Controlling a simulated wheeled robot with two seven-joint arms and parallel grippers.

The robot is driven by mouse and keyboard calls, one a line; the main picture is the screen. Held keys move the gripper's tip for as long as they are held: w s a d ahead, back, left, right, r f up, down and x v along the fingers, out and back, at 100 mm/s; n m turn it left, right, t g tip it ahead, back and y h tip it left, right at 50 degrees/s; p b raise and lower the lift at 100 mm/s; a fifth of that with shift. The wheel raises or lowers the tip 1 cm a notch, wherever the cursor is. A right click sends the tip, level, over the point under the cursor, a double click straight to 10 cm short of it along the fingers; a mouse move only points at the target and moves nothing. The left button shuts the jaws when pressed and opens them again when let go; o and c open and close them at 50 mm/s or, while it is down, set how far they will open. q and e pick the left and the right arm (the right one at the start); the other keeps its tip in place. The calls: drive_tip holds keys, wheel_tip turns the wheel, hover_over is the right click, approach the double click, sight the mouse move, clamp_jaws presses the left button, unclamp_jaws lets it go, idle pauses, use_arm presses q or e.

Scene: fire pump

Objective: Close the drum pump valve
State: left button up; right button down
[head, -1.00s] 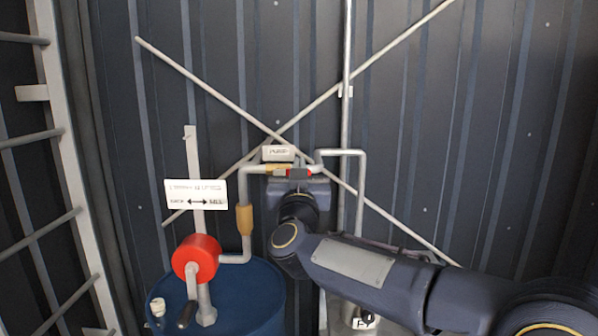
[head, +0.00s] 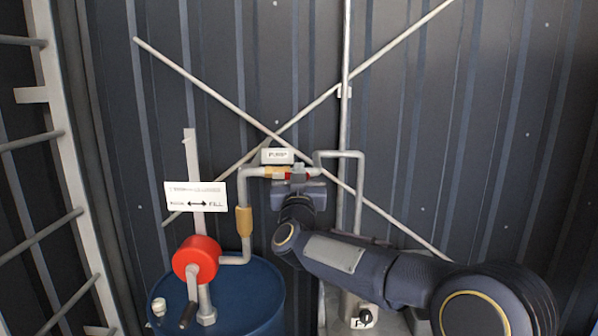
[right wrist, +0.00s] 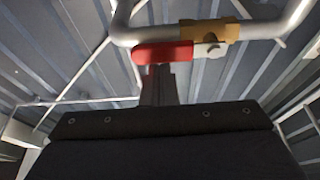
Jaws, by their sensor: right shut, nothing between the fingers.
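The drum pump valve has a brass body (head: 277,172) on the grey pipe under the PUMP sign. Its red lever handle (head: 287,176) lies along the pipe, partly hidden by my right gripper (head: 299,170) in the head view. In the right wrist view the red handle (right wrist: 165,53) runs left from the brass body (right wrist: 210,31), nearly parallel to the pipe. My right gripper's shut fingers (right wrist: 158,72) are empty and reach up to the handle from below, at or very near its edge; I cannot tell whether they touch. My left gripper is out of view.
A blue drum (head: 250,293) with a red hand-crank pump (head: 196,259) stands at lower left. The FILL sign (head: 196,196) is behind it. A PUMP sign (head: 277,156) sits just above the valve. A ladder-like frame (head: 62,130) is far left, and a corrugated wall stands close behind the pipes.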

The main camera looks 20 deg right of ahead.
drive_tip(key=shift+f, duration=0.1)
drive_tip(key=shift+f+m+b, duration=0.1)
drive_tip(key=shift+m+b, duration=0.25)
drive_tip(key=shift+m, duration=0.15)
drive_tip(key=shift+f+m+h+b, duration=0.35)
drive_tip(key=shift+m+h, duration=0.15)
drive_tip(key=shift+m, duration=0.1)
drive_tip(key=a+f+m+g+h+b, duration=0.1)
drive_tip(key=a+f+m+g, duration=0.1)
drive_tip(key=m, duration=0.7)
drive_tip(key=w+a+f+m+g+h+b, duration=0.1)
drive_tip(key=f+m+g, duration=0.3)
drive_tip(key=m, duration=0.5)
drive_tip(key=shift+a+m+h+b, duration=0.3)
drive_tip(key=shift+a+h+b, duration=0.05)
drive_tip(key=shift+h+b, duration=0.4)
drive_tip(key=shift+a, duration=0.1)
